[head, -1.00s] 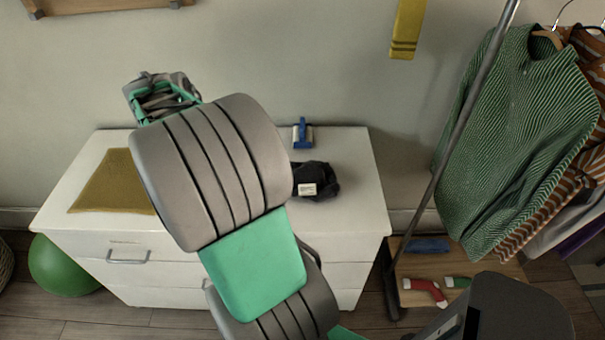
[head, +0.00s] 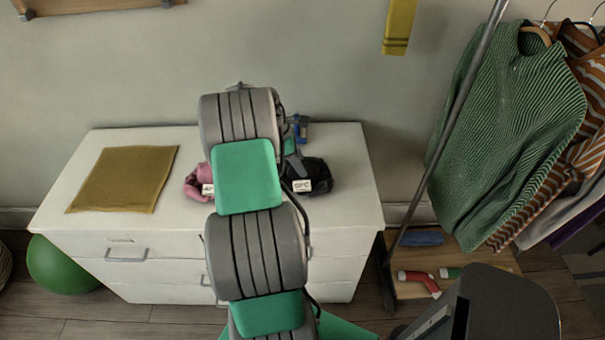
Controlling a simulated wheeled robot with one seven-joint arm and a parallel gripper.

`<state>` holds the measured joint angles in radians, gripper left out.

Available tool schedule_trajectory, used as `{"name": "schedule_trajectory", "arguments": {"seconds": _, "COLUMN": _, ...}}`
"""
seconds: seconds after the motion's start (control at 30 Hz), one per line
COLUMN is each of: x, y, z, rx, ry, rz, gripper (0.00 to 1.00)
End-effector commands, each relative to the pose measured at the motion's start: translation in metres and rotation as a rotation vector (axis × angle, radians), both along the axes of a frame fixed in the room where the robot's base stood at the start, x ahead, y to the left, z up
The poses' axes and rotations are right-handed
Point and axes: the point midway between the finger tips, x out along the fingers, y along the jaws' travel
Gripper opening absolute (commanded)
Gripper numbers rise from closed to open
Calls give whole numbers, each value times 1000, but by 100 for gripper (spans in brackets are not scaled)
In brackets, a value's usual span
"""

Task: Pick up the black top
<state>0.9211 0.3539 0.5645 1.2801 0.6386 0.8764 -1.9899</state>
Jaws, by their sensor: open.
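The black top (head: 319,171) lies crumpled on the right half of the white dresser top, with a white label on its front. Its left end is hidden behind my arm. My gripper (head: 292,150) is mostly hidden behind my own arm. Only a small dark and green part shows, at the upper left of the black top in the picture. It is open. I cannot tell whether it touches the cloth.
A pink crumpled cloth (head: 196,183) lies left of my arm on the white dresser (head: 350,205). A blue-handled item (head: 301,128) stands behind the black top. A mustard cloth (head: 125,180) lies flat at left. A clothes rack (head: 449,130) stands at right.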

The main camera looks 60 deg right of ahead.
Motion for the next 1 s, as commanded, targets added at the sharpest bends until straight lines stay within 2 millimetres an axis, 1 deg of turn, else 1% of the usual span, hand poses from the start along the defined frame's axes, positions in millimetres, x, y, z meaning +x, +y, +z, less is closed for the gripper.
{"name": "schedule_trajectory", "arguments": {"seconds": 0.07, "x": 0, "y": 0, "z": 0, "rx": 0, "ry": 0, "rz": 0, "gripper": 45}}
{"name": "schedule_trajectory", "arguments": {"seconds": 0.1, "x": 0, "y": 0, "z": 0, "rx": 0, "ry": 0, "rz": 0, "gripper": 44}}
{"name": "schedule_trajectory", "arguments": {"seconds": 0.63, "x": 1, "y": 0, "z": 1, "rx": -1, "ry": 0, "rz": 0, "gripper": 0}}
{"name": "schedule_trajectory", "arguments": {"seconds": 1.0, "x": 1, "y": 0, "z": 1, "rx": 0, "ry": 0, "rz": 1, "gripper": 0}}
